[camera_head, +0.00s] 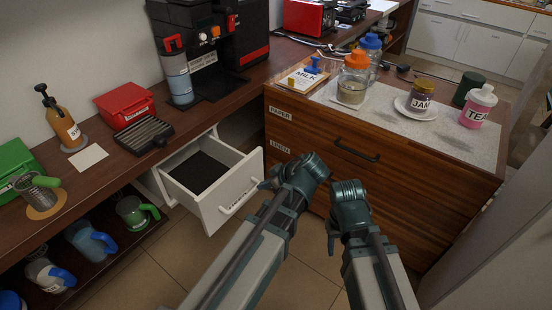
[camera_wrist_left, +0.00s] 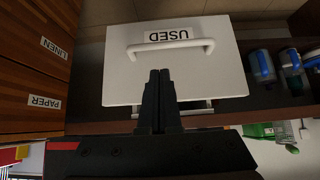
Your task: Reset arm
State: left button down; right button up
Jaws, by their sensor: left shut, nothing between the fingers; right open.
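My left gripper (camera_head: 267,184) hangs beside the front of the open white drawer (camera_head: 211,208), mostly hidden by its own wrist in the head view. In the left wrist view its two dark fingers (camera_wrist_left: 160,78) are shut together with nothing between them. They point toward the drawer front with its USED label (camera_wrist_left: 172,36) and white handle (camera_wrist_left: 170,48); whether they touch it I cannot tell. My right gripper (camera_head: 331,238) is open, low in front of the wooden cabinet, to the right of the left one, its fingers mostly hidden.
The drawer sticks out from under the brown counter, with dark contents inside. Mugs (camera_head: 132,211) stand on the low left shelf. Tiled floor lies free below.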

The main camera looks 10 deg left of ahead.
pick_arm(q)
jog(key=s+d+f+m+g+h, duration=0.25)
jog(key=s+d+m, duration=0.35)
jog(key=m, duration=0.3)
jog(key=s+d+f+m+g+h, duration=0.1)
jog(key=s+d+f+m+h, duration=0.25)
jog(key=s+d+m, duration=0.45)
notch_tip(320, 180, up, 28)
jog(key=w+a+p, duration=0.1)
jog(key=w+p, duration=0.1)
jog(key=p, duration=2.5)
jog(key=shift+f+h, duration=0.25)
jog(key=shift+h, duration=0.15)
jog(key=shift+a, duration=0.2)
